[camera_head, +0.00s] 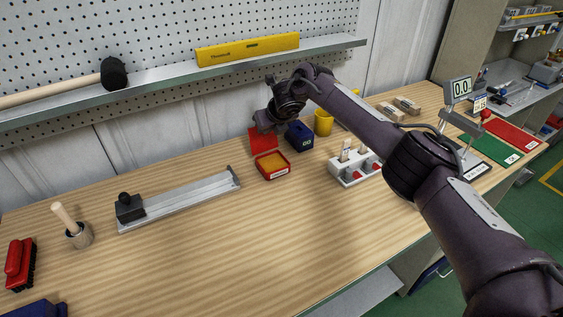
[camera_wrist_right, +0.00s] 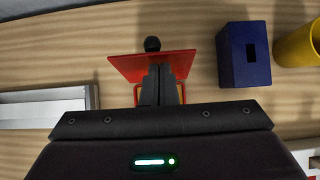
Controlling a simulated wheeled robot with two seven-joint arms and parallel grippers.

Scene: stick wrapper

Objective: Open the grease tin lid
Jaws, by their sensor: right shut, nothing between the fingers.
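The red grease tin (camera_head: 272,170) sits on the wooden bench with yellow grease showing inside it. Its red lid (camera_head: 263,140) stands raised at the tin's back edge. In the right wrist view the lid (camera_wrist_right: 125,66) is a red plate with a dark round knob (camera_wrist_right: 152,44) beyond it. My right gripper (camera_head: 264,128) reaches in from the right, directly at the lid. Its fingers (camera_wrist_right: 160,72) are shut together and empty, overlapping the lid in view; I cannot tell whether they touch it. The tin's body is mostly hidden behind the gripper in the wrist view. My left gripper is not in view.
A dark blue box (camera_head: 299,136) and a yellow cup (camera_head: 323,123) stand right of the tin. A metal rail (camera_head: 185,200) lies to its left. A white holder (camera_head: 345,173) stands under my right arm. The front middle of the bench is clear.

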